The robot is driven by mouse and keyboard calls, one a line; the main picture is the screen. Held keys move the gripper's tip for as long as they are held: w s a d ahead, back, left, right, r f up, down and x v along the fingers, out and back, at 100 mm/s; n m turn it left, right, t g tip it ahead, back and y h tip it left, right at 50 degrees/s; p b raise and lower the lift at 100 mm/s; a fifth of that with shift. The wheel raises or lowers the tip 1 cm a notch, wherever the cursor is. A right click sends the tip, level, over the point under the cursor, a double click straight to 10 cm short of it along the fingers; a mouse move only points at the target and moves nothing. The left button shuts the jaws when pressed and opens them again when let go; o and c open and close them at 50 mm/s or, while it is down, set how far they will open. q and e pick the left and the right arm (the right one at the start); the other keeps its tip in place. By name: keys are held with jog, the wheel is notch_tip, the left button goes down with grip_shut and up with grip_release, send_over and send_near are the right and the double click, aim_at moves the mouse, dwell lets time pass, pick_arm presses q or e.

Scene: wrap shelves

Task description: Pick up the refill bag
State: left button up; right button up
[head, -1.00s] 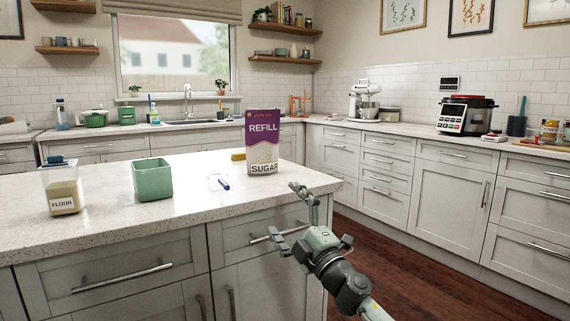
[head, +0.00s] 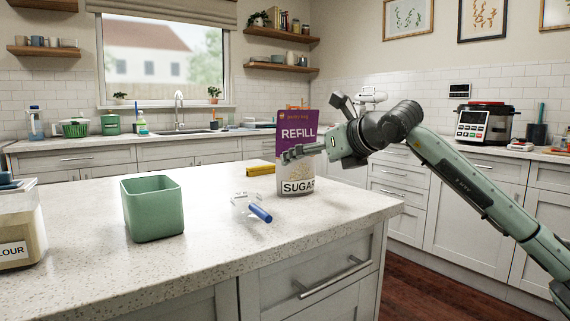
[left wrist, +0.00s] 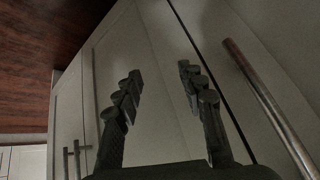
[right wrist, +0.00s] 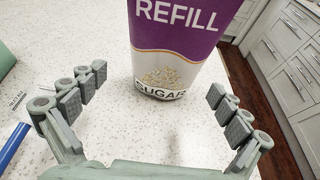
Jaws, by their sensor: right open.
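The refill bag (head: 296,135) is a purple and white pouch marked REFILL and SUGAR, standing upright on the island counter. In the right wrist view the bag (right wrist: 172,45) stands just beyond the fingertips, roughly centred between them. My right gripper (head: 318,128) is in front of the bag in the head view and covers part of it. The right gripper (right wrist: 156,92) is open and empty. My left gripper (left wrist: 158,82) shows only in its own wrist view, open and empty in front of a cabinet door.
A green square container (head: 153,222) and a flour container (head: 18,235) stand to the left on the counter (head: 200,262). A blue marker (head: 260,214) with a small clear item lies near the bag. A yellow object (head: 260,170) lies behind. The front counter is clear.

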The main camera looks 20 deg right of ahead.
aim_at(302, 161)
jog(key=shift+w+d+r+h, duration=0.15)
jog(key=shift+w+d+h, duration=0.15)
jog(key=shift+d, duration=0.05)
jog(key=shift+w, duration=0.3)
jog(key=p+x, duration=0.1)
jog(key=x, duration=0.5)
jog(key=shift+w+a+f, duration=0.15)
jog(key=shift+f, duration=0.15)
pick_arm(q)
jog(key=s+a+f+g+y, duration=0.1)
jog(key=s+a+g, duration=0.2)
jog(key=s+a, duration=0.1)
jog(key=shift+s+f+n, duration=0.15)
jog(key=shift+s+n, duration=0.25)
jog(key=shift+s, duration=0.45)
pick_arm(e)
jog(key=shift+c, duration=0.6)
jog(key=c, duration=0.9)
jog(key=shift+r, duration=0.1)
jog(key=shift+c, duration=0.5)
jog(key=shift+r, duration=0.15)
